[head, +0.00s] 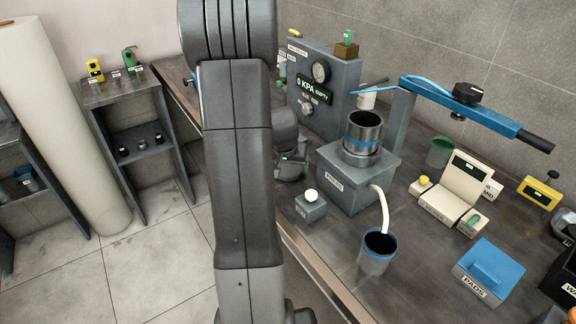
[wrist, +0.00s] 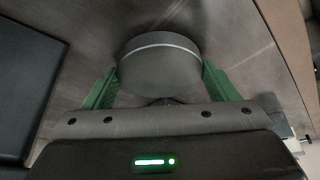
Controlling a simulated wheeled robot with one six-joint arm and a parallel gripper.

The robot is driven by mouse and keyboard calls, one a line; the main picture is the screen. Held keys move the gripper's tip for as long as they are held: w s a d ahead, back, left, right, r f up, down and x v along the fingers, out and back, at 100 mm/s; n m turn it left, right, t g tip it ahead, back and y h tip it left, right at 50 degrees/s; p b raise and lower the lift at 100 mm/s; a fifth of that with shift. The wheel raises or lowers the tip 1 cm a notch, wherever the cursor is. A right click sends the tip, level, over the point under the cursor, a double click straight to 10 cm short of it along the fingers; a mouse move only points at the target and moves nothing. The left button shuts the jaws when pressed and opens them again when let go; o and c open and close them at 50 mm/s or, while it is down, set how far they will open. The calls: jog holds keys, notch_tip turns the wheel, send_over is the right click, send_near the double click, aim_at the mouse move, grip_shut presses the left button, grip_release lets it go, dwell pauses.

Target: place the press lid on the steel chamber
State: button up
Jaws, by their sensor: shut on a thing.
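The steel chamber (head: 365,128) is an open-topped metal cylinder with a blue band, upright on a grey box-shaped press base (head: 352,188). My gripper (wrist: 160,82) has its green fingers on both sides of a round dark grey piece with a light line around it, which I take for the press lid (wrist: 160,62). It is shut on this piece. In the head view my arm hides most of the gripper, left of the press base and apart from the chamber; the lid cannot be made out there.
A blue swing arm (head: 430,95) with a black knob reaches out right of the chamber. A gauge panel (head: 325,85) reading 0 KPA EMPTY stands behind. A spout runs from the base into a cup (head: 377,252). A small block with a white button (head: 311,205) stands in front.

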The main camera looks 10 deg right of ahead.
jog(key=shift+f, duration=0.1)
jog(key=o, duration=1.2)
jog(key=shift+c, duration=0.2)
